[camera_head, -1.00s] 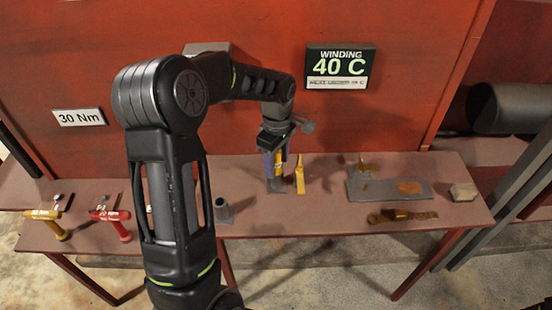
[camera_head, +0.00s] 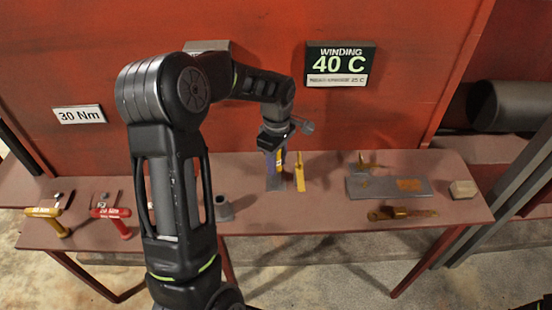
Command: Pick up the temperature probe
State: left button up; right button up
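My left gripper (camera_head: 275,159) points down over the middle of the bench. A slim yellow piece (camera_head: 280,158) shows at its fingers, above a small grey block (camera_head: 275,183). I cannot tell whether the fingers are closed on this piece. A second yellow upright piece (camera_head: 300,173) stands just right of the gripper, apart from it. I cannot tell for sure which of the two is the temperature probe. My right gripper is not in view.
The brown bench (camera_head: 330,213) runs along a red wall. A yellow-handled tool (camera_head: 48,213) and a red-handled tool (camera_head: 108,213) lie at left. A grey cup (camera_head: 222,208) is beside my arm. A grey plate (camera_head: 385,188), brass tool (camera_head: 400,214) and hex block (camera_head: 463,190) are at right.

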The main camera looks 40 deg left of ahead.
pick_arm(q)
grip_shut()
jog(key=shift+r, duration=0.1)
dwell(0.3)
notch_tip(320, 180, up, 10)
jog(key=shift+f+b, duration=0.1)
jog(key=shift+b, duration=0.65)
